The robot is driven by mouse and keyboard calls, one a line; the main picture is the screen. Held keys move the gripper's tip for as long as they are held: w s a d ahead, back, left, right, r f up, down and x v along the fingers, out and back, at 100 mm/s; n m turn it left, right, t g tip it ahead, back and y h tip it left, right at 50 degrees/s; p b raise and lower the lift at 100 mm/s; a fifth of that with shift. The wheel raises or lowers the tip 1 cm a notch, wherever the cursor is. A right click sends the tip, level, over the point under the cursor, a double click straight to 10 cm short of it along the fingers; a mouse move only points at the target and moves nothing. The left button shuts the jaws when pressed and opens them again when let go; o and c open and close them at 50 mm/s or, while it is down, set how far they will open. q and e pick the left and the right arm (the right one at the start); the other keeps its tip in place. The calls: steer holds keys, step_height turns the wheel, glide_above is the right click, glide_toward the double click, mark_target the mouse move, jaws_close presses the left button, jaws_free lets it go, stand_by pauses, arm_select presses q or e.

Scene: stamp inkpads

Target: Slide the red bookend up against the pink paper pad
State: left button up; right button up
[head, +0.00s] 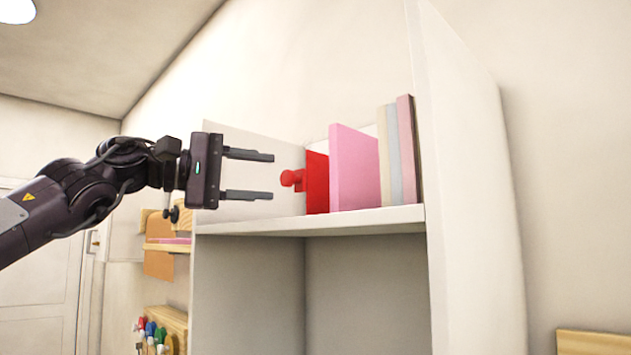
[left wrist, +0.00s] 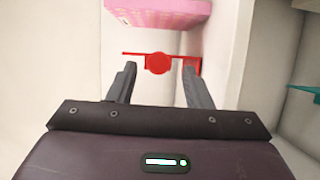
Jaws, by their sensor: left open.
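The red bookend (head: 317,185) stands upright on the white shelf, with a round red knob (head: 290,178) facing left. The pink paper pad (head: 353,168) stands to its right. The left wrist view shows the bookend (left wrist: 190,63) apart from the pink pad (left wrist: 158,12), with bare shelf between them. My left gripper (head: 273,175) is open and empty, left of the knob and pointing at it. In the left wrist view its fingertips (left wrist: 160,68) lie either side of the knob; whether they touch it I cannot tell. My right gripper is not in view.
Several thin beige, grey and mauve items (head: 396,150) stand right of the pink pad, against the tall white side panel (head: 465,170). The shelf's front edge (head: 310,226) runs below. A lower wooden shelf (head: 168,247) is at the left. A teal thing (left wrist: 303,93) shows at the wrist view's right.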

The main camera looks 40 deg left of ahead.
mark_target(283, 179)
arm_select(q)
steer(key=shift+w+r+p, duration=0.25)
steer(key=shift+w+p, duration=0.6)
steer(key=shift+p, duration=0.2)
steer(key=x, duration=0.3)
steer(key=shift+d+p, duration=0.1)
steer(key=shift+p, duration=0.3)
steer(key=shift+w+d+f, duration=0.15)
steer(key=shift+w+d, duration=0.25)
steer(key=shift+w, duration=0.1)
steer(key=shift+s+a, duration=0.2)
steer(key=shift+s, duration=0.05)
jaws_close()
steer(key=shift+f, duration=0.1)
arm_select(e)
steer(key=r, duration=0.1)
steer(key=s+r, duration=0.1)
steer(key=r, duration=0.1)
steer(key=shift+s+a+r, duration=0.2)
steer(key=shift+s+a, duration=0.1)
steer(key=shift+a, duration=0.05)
